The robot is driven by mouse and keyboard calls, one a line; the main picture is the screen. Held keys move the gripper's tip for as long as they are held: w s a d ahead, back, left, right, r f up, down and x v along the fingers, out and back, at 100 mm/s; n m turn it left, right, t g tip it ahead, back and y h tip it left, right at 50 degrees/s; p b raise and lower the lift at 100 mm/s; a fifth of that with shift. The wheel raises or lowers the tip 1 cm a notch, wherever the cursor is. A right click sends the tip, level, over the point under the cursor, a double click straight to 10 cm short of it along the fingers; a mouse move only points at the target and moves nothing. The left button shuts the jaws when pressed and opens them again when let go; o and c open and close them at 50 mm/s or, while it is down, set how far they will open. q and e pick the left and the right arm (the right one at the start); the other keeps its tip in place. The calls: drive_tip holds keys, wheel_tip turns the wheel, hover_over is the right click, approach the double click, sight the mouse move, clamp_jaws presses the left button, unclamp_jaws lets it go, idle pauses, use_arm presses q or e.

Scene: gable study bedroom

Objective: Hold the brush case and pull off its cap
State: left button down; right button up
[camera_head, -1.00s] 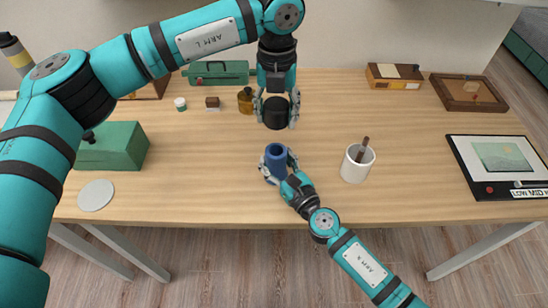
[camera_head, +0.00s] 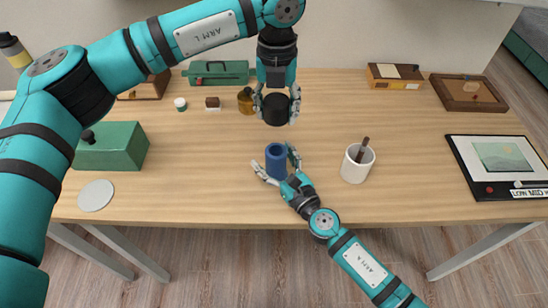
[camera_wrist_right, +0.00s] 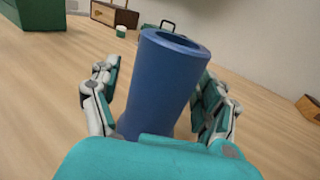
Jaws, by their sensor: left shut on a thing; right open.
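The blue brush case (camera_head: 276,160) stands upright and open-topped on the table. It also fills the middle of the right wrist view (camera_wrist_right: 167,80), with its hollow rim at the top. My right gripper (camera_head: 274,170) is open, with its fingers spread apart on both sides of the case. The black cap (camera_head: 276,110) is in my left gripper (camera_head: 277,106), which is shut on it. The cap is held above and behind the case, clearly apart from it.
A white cup (camera_head: 352,172) holding a brown stick stands right of the case. A green box (camera_head: 112,148) and a pale disc (camera_head: 96,195) are at the left. A framed picture (camera_head: 470,188) lies at the right. The table (camera_head: 215,160) is bare left of the case.

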drive_tip(key=v, duration=1.2)
